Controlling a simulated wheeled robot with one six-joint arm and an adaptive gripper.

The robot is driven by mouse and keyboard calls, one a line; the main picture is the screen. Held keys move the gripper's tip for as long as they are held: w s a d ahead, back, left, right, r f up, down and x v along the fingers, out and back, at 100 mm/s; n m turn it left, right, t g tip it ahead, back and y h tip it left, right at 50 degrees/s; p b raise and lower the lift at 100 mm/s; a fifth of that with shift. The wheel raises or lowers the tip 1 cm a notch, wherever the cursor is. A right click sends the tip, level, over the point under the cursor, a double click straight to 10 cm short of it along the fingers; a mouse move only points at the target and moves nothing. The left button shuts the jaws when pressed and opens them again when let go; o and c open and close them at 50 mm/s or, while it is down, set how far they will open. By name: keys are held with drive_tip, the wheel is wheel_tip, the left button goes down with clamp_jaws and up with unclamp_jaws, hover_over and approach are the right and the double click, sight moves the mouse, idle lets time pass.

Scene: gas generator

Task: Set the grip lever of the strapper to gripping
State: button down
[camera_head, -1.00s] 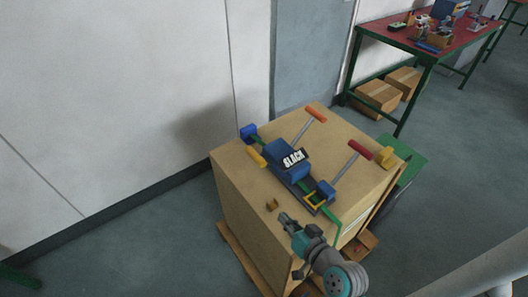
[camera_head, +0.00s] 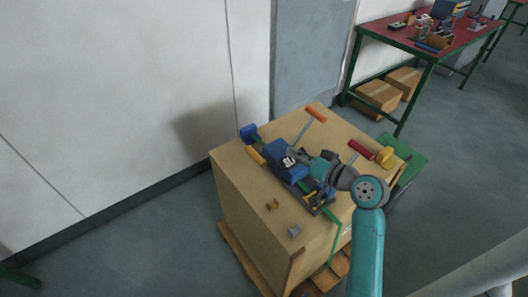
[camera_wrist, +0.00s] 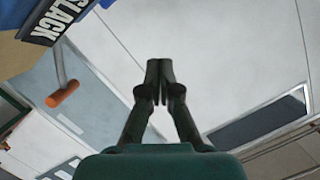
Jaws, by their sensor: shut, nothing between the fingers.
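The strapper (camera_head: 281,158) is a blue tool on top of the wooden box. Its SLACK label is partly covered by my gripper in the head view. I cannot tell which is the grip lever. My gripper (camera_head: 295,154) is shut and empty, above the strapper beside the label. In the wrist view its fingertips (camera_wrist: 158,70) touch nothing, with the SLACK label (camera_wrist: 58,20) and the orange lever end (camera_wrist: 62,96) to the left.
The wooden box (camera_head: 236,192) stands on a pallet. A green strap (camera_head: 338,228) runs down its near side. A wall is at left; a red-topped table (camera_head: 393,38) stands behind.

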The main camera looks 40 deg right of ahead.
hover_over(263, 160)
drive_tip(key=w+d, duration=0.1)
drive_tip(key=d, duration=0.3)
drive_tip(key=f, duration=0.2)
drive_tip(key=shift+w+a+f, duration=0.1)
drive_tip(key=shift+a+f, duration=0.6)
drive_tip(key=shift+f, duration=0.15)
drive_tip(key=shift+w+a+f, duration=0.1)
drive_tip(key=shift+a+f, duration=0.55)
drive_tip(key=shift+f, duration=0.2)
drive_tip(key=shift+a, duration=0.1)
drive_tip(key=a+f+n+h, duration=0.2)
drive_tip(key=a+f+n, duration=0.2)
drive_tip(key=a+n, duration=0.1)
drive_tip(key=shift+f+n, duration=0.35)
drive_tip(key=shift+n, duration=0.05)
